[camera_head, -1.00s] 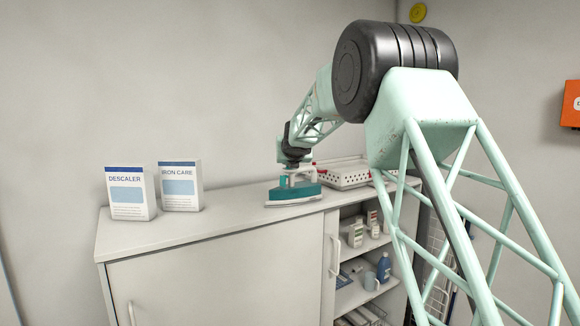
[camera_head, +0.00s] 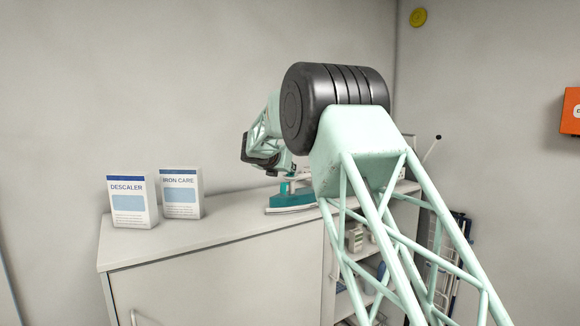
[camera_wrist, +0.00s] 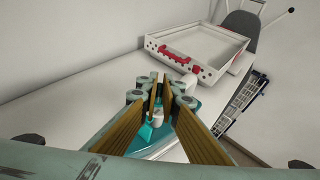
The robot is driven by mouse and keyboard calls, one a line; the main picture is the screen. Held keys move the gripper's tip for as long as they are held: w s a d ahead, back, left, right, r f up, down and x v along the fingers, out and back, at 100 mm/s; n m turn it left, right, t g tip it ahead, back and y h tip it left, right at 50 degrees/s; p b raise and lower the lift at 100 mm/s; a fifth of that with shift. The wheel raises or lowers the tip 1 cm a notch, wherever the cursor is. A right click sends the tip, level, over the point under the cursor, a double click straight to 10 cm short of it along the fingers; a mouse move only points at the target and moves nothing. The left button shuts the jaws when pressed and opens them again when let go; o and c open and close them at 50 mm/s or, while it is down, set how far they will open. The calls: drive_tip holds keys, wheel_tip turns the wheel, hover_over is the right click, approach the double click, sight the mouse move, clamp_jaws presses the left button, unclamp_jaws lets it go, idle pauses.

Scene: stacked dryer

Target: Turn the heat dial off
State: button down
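A teal-and-white iron (camera_head: 290,200) sits on top of the cabinet in the head view, partly hidden by my arm. It also shows in the wrist view (camera_wrist: 185,115), below and between my gripper's fingers. A small pale round part (camera_wrist: 157,115) shows between the fingers; I cannot tell whether it is the heat dial. My gripper (camera_wrist: 161,88) is open, with a gap between its brown-faced fingers, and nothing is clearly held. Its fingertips cannot be made out in the head view.
A white tray-like frame with red parts (camera_wrist: 205,55) sits on the cabinet top (camera_head: 210,228), beyond my gripper. A descaler box (camera_head: 132,202) and an iron care box (camera_head: 182,193) stand at the left. The cabinet top between boxes and iron is clear. A wall stands behind.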

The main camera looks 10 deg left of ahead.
drive_tip(key=shift+w+m+g+h+p, duration=0.1)
drive_tip(key=shift+m+g+h+p, duration=0.65)
drive_tip(key=shift+p, duration=1.85)
drive_tip(key=shift+m+g+h+p, duration=0.15)
drive_tip(key=shift+m+h+p, duration=1.2)
drive_tip(key=shift+p, duration=1.25)
drive_tip(key=m+g+h+p, duration=0.1)
drive_tip(key=p, duration=0.4)
drive_tip(key=m+g+h+p, duration=0.1)
drive_tip(key=h+p, duration=0.1)
drive_tip(key=p, duration=0.4)
drive_tip(key=shift+w+a+r+m, duration=0.15)
drive_tip(key=shift+w+r+m, duration=0.05)
drive_tip(key=shift+m, duration=0.2)
drive_tip(key=p, duration=0.3)
drive_tip(key=shift+s+f+m+g+h+p, duration=0.1)
drive_tip(key=shift+f+m+g+h+p, duration=0.05)
drive_tip(key=shift+m+g+h+p, duration=0.2)
drive_tip(key=shift+s+f+g, duration=0.15)
drive_tip(key=shift+f+g, duration=0.05)
drive_tip(key=shift+g, duration=0.05)
drive_tip(key=c, duration=2.9)
unclamp_jaws()
drive_tip(key=shift+o, duration=0.2)
drive_tip(key=shift+r, duration=0.1)
